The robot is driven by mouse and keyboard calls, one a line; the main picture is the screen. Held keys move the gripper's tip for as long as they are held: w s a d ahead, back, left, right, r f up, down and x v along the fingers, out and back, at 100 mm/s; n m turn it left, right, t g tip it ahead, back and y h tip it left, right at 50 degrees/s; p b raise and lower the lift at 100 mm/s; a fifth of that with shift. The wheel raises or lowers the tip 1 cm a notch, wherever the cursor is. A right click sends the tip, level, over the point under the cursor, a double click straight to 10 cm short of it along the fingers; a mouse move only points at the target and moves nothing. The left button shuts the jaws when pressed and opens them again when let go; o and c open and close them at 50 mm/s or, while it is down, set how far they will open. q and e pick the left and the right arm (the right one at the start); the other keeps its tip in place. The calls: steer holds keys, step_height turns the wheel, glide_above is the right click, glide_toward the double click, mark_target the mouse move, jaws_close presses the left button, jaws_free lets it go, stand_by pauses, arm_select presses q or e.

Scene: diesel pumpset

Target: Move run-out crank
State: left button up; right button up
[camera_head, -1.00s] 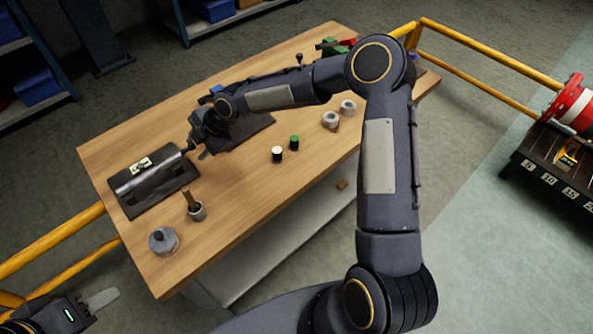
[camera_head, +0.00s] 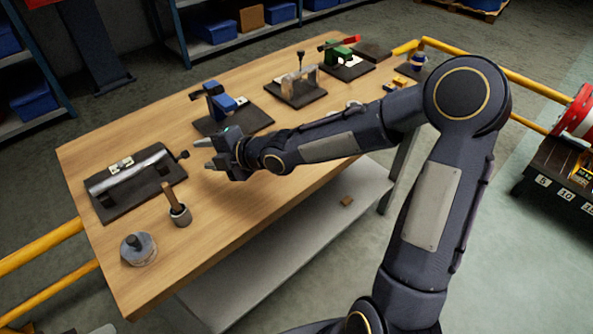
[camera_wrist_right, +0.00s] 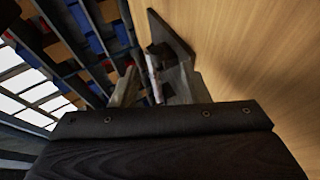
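The run-out fixture is a dark plate (camera_head: 108,208) at the left of the bench, with a silver shaft (camera_head: 130,172) lying along it. A small dark crank end (camera_head: 182,155) sticks out at the shaft's right end. My right gripper (camera_head: 206,153) is open and empty, a little to the right of the crank end, its fingers pointing toward it. In the right wrist view the open fingers (camera_wrist_right: 155,88) frame the shaft and plate beyond; the crank is hard to make out. Of my left gripper only a pale tip (camera_head: 103,329) shows at the bottom edge.
A blue vise-like tool (camera_head: 217,102) stands behind my right gripper. Other fixtures (camera_head: 298,85) sit farther back.

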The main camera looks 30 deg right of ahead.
steer(key=v, duration=0.2)
steer(key=shift+s+d+r+p, duration=0.2)
steer(key=shift+d+p, duration=0.05)
steer(key=shift+p, duration=0.1)
steer(key=s+d+r+m+g+h+p, duration=0.1)
steer(key=s+d+r+m+g+h, duration=0.1)
steer(key=s+d+m+h, duration=0.5)
steer(key=shift+s+d+m+g, duration=0.3)
steer(key=shift+s+d+m, duration=2.4)
steer(key=shift+s+m, duration=0.75)
steer(key=shift+w, duration=0.1)
